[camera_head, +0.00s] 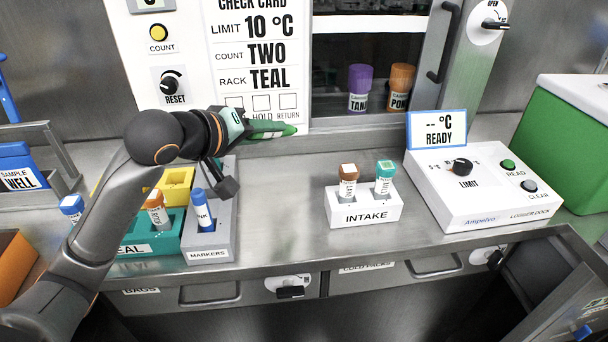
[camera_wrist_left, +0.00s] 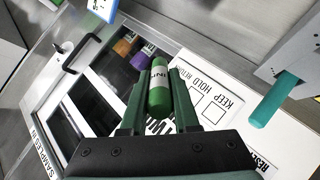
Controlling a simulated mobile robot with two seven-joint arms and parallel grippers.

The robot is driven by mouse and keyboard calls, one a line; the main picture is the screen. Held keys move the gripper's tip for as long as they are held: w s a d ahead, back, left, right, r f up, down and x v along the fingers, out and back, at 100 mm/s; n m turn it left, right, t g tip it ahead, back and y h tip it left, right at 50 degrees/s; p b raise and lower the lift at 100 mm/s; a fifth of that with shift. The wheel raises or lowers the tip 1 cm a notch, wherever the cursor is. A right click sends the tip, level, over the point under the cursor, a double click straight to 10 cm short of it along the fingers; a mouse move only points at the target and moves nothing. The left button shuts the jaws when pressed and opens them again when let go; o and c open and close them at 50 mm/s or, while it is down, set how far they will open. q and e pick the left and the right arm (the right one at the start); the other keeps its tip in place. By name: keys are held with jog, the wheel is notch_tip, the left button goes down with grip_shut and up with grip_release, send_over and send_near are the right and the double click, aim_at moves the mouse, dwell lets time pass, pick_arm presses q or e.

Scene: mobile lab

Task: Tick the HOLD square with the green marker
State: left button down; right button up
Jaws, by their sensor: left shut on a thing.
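My left gripper (camera_head: 250,130) is shut on the green marker (camera_head: 272,130) in front of the lower edge of the check card (camera_head: 255,55). The marker lies roughly level in the head view, its pointed end to the right. The HOLD square (camera_head: 261,102) is the middle of three squares and looks blank; the marker shows just below it. I cannot tell whether the marker touches the card. The left wrist view shows the marker (camera_wrist_left: 159,88) between the fingers, with the card (camera_wrist_left: 215,92) beside it. My right gripper is not in view.
A markers rack (camera_head: 208,243) with a blue marker (camera_head: 201,210) stands below my left arm, beside a teal rack (camera_head: 165,240). The intake rack (camera_head: 365,213) and logger dock (camera_head: 490,190) stand to the right. The bench between the markers and intake racks is clear.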

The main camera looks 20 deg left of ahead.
pick_arm(q)
jog(key=w+a+n+t+y, duration=0.1)
jog(key=w+a+n+y, duration=0.1)
jog(key=a, duration=0.8)
jog(key=shift+w+a+f+n+t+y+b, duration=0.3)
jog(key=shift+w+a+f+t+y+b, duration=0.15)
jog(key=shift+w, duration=0.55)
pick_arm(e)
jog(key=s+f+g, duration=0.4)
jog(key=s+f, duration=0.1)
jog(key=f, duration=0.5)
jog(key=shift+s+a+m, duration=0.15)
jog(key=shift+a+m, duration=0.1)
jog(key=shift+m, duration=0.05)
pick_arm(q)
jog(key=shift+w+a, duration=0.1)
jog(key=shift+w, duration=0.2)
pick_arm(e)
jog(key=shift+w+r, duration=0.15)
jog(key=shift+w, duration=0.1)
pick_arm(q)
jog(key=shift+w+a, duration=0.25)
jog(key=shift+w, duration=0.2)
jog(key=shift+d, duration=0.1)
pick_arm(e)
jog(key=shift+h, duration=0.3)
